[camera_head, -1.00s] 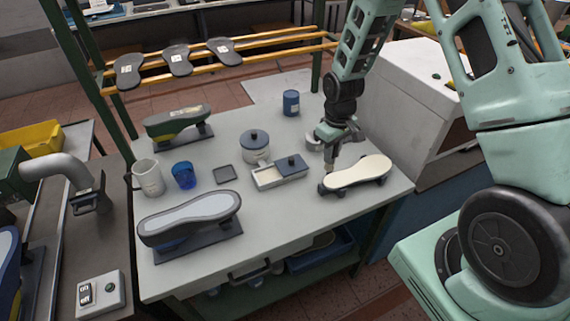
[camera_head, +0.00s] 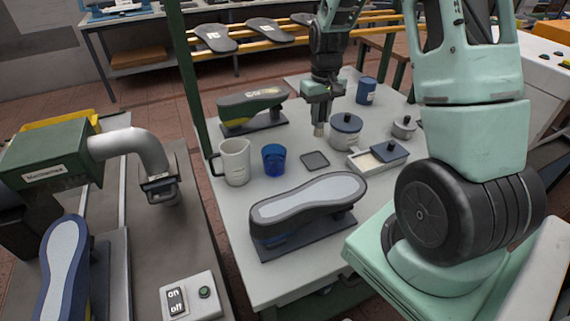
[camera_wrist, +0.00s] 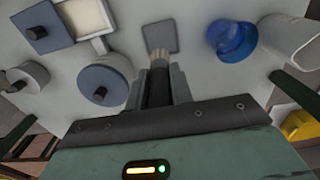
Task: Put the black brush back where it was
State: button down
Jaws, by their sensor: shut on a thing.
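My gripper (camera_head: 320,100) is shut on the black brush and holds it above the table, behind the dark square pad and left of the blue-lidded pot. In the head view only the brush's pale tip (camera_head: 319,129) shows clearly, pointing down. In the wrist view the dark handle (camera_wrist: 158,92) is between the fingers, and its pale bristles point toward the dark square pad (camera_wrist: 161,36). The pad also lies bare in the head view (camera_head: 314,160). The frames do not show where the brush was before.
A blue cup (camera_head: 274,158) and white pitcher (camera_head: 234,160) stand left of the pad. The blue-lidded pot (camera_head: 345,130) and a white box with a blue lid (camera_head: 364,164) are to its right. Shoe lasts stand in front (camera_head: 307,203) and behind (camera_head: 252,109).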

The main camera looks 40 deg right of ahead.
aim_at(318, 129)
notch_tip(318, 129, down, 5)
jog(key=shift+w+a+p, duration=0.1)
jog(key=shift+a+p, duration=0.05)
jog(key=shift+p, duration=0.45)
jog(key=shift+f+p, duration=0.45)
jog(key=shift+f, duration=1.95)
jog(key=shift+f, duration=0.1)
jog(key=shift+f, duration=0.15)
jog(key=c, duration=1.2)
grip_release()
jog(key=shift+c, duration=0.2)
